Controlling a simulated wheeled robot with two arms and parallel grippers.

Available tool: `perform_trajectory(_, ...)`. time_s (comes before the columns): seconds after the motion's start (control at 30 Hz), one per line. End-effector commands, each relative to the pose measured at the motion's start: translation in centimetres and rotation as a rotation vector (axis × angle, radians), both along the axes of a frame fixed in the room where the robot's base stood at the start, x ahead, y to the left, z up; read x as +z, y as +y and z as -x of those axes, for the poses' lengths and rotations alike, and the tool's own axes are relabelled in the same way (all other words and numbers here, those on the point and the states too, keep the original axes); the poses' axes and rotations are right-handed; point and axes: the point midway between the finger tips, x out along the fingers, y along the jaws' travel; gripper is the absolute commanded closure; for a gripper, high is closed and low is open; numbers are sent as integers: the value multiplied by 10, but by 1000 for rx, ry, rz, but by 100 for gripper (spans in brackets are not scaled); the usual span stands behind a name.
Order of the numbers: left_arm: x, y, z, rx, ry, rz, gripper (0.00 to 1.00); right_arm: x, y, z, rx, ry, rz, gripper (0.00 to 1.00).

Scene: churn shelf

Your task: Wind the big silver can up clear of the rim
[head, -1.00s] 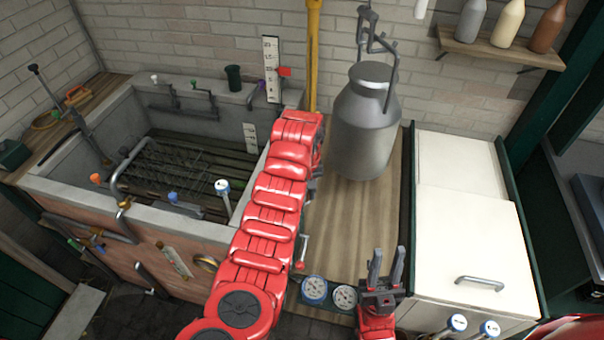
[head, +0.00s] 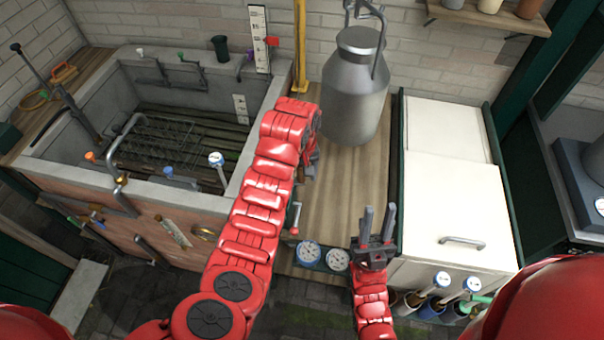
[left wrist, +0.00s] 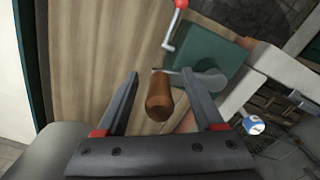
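The big silver can (head: 352,105) is upright at the back of the wooden counter (head: 335,195), right of the stone trough, with a grey hook and chain at its handle. I cannot tell whether its base touches the wood. The trough's rim (head: 180,191) is to its left. My left gripper (head: 312,160) is beside the trough's right wall, partly hidden by its arm. In the left wrist view its fingers (left wrist: 160,76) are open, with a brown wooden crank handle (left wrist: 160,98) between them and gaps at both sides. My right gripper (head: 379,209) is open and empty above the counter's front.
A small red-knobbed crank (head: 296,214) is near my left forearm. Two dials (head: 322,257) sit at the counter's front. A white cabinet (head: 455,200) stands to the right. A scale with a red pointer (head: 271,41) and a yellow post (head: 300,45) are at the back wall.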

Motion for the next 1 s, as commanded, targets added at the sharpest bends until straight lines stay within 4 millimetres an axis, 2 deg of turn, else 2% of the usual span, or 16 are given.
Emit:
perform_trajectory(0.23, 2, 0, -1, 1, -3, 0, 31, 1, 0, 0, 0, 0, 0, 68)
perform_trajectory(0.37, 12, 0, -1, 0, -4, -2, 31, 9, 0, 0, 0, 0, 0, 68)
perform_trajectory(0.5, 38, -1, -1, 0, -4, -1, 31, 27, 0, 0, 0, 0, 0, 68)
perform_trajectory(0.67, 67, -2, -1, -1, -5, 1, 31, 38, 0, 0, 0, 0, 0, 68)
perform_trajectory(1.0, 129, -3, -1, 0, -5, 8, 31, 37, 0, 0, 0, 0, 0, 68)
